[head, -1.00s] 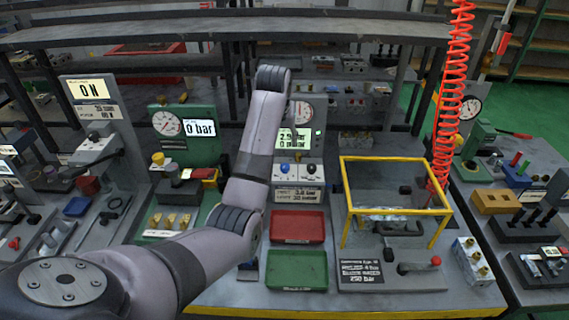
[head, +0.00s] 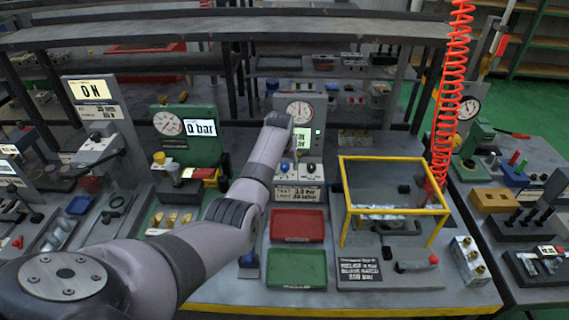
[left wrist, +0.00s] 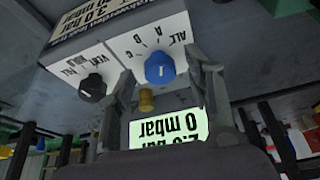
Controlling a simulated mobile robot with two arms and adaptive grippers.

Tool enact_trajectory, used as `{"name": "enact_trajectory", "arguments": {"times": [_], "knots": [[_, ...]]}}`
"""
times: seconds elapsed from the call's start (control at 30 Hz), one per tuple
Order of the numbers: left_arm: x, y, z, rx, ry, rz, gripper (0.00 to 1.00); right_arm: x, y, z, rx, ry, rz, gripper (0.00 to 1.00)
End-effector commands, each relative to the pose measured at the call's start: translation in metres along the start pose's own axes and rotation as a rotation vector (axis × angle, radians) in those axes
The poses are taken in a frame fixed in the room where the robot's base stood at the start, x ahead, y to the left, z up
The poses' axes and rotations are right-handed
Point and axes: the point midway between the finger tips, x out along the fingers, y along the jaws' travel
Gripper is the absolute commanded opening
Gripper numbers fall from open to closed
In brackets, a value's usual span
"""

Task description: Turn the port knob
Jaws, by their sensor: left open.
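A blue knob (left wrist: 160,68) sits on a white panel face lettered A, B, C and ALL, upside down in the left wrist view. A black knob (left wrist: 92,87) is beside it on a face lettered VENT and FILL. My left gripper (left wrist: 164,78) is open, with one finger on each side of the blue knob. I cannot tell whether the fingers touch it. The grey gauge unit (head: 299,107) stands behind the arm. My right gripper is not in view.
A brass fitting (left wrist: 146,100) and a lit green display (left wrist: 170,128) are close to the blue knob. A red tray (head: 298,226) and a green tray (head: 297,268) lie in front of the unit. A yellow frame (head: 394,160) stands to the right, a green gauge stand (head: 196,145) to the left.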

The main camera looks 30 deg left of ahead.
Motion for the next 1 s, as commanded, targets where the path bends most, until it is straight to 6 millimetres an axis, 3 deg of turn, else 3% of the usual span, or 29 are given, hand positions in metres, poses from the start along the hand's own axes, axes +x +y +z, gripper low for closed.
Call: {"name": "enact_trajectory", "arguments": {"times": [0.2, 0.9, 1.0], "knots": [[0.0000, -0.0003, -0.0001, 0.000, 0.000, 0.000, 0.48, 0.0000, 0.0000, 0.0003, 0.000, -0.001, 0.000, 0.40], [-0.0002, -0.0003, 0.0000, 0.000, -0.001, -0.001, 0.01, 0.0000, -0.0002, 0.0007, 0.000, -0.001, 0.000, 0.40], [-0.0002, -0.0003, 0.0000, -0.001, -0.001, -0.001, 0.00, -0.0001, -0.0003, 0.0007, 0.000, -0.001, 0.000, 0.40]]}}
